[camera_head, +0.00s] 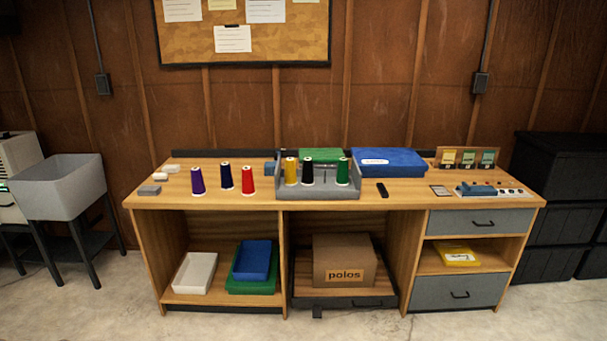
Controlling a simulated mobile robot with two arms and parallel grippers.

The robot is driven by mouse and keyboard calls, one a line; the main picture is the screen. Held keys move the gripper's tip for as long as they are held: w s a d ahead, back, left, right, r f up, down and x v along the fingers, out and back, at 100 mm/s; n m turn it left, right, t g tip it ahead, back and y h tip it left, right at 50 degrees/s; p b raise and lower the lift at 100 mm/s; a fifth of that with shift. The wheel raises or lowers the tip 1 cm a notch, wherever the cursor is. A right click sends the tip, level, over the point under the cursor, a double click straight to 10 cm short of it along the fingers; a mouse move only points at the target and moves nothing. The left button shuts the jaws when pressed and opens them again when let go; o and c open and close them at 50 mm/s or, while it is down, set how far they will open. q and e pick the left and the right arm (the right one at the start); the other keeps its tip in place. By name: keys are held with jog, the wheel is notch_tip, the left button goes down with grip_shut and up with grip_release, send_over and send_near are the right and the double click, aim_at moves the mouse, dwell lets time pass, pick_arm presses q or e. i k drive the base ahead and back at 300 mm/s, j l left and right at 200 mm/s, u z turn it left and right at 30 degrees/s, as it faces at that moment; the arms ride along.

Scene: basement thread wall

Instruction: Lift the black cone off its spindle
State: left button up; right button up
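The black cone (307,171) stands upright in a grey holder (320,204) at the middle of the wooden workbench. It is the middle one of three thread cones there, with a yellow cone (291,170) to its left and a green cone (343,172) to its right. The spindle under the black cone is hidden by it. Neither of my grippers shows in the head view.
Purple (198,181), dark blue (226,176) and red (248,181) cones stand left of the holder. A blue box (388,161) and a black handheld object (382,190) lie to its right. A grey tub (58,186) stands left of the bench.

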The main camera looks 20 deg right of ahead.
aim_at(307, 178)
jog(key=i+l, duration=0.1)
jog(key=i, duration=0.5)
jog(key=i+l, duration=0.1)
jog(key=i, duration=0.5)
